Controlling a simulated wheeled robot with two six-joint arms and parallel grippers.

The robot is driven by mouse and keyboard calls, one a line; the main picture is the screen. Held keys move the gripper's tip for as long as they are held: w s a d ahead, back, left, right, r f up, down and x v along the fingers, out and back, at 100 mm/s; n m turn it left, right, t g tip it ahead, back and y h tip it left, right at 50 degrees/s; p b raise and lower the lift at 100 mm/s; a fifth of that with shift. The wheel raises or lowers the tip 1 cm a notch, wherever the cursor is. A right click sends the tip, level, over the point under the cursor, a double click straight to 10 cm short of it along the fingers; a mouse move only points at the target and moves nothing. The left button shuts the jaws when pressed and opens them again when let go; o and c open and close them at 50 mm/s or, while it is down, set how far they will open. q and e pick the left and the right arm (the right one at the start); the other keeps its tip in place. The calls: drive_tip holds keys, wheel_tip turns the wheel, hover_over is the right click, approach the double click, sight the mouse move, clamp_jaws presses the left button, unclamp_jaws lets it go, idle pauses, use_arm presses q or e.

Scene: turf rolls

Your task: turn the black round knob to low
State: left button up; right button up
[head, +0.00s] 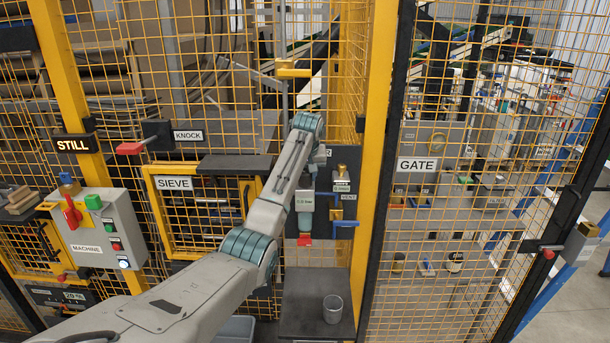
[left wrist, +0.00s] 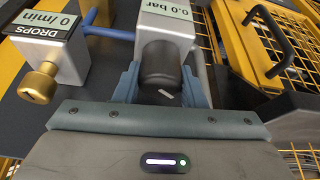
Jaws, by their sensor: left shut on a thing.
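The black round knob (left wrist: 160,65) shows in the left wrist view, below a white display box (left wrist: 172,14) that reads 0.0 bar. A small pale mark shows near the knob's lower edge. My left gripper (left wrist: 163,82) has one blue-grey finger on each side of the knob and is shut on it. In the head view my left arm reaches to the panel, and the arm hides the knob and most of the gripper there. The display box shows small in the head view (head: 305,201). I cannot read the knob's setting. My right gripper is not in view.
A brass knob (left wrist: 38,84) under a DROPS display stands close by in the left wrist view, with a blue pipe behind. Yellow mesh fencing and posts (head: 372,150) surround the panel.

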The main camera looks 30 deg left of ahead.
use_arm(q)
drive_tip(key=n, duration=0.2)
drive_tip(key=shift+r+n+g+y, duration=0.1)
drive_tip(key=shift+n+g+y, duration=0.3)
drive_tip(key=n+g, duration=0.1)
drive_tip(key=n, duration=0.2)
drive_tip(key=shift+y, duration=0.3)
drive_tip(key=shift+n+g, duration=0.3)
drive_tip(key=shift+n, duration=0.6)
drive_tip(key=o, duration=1)
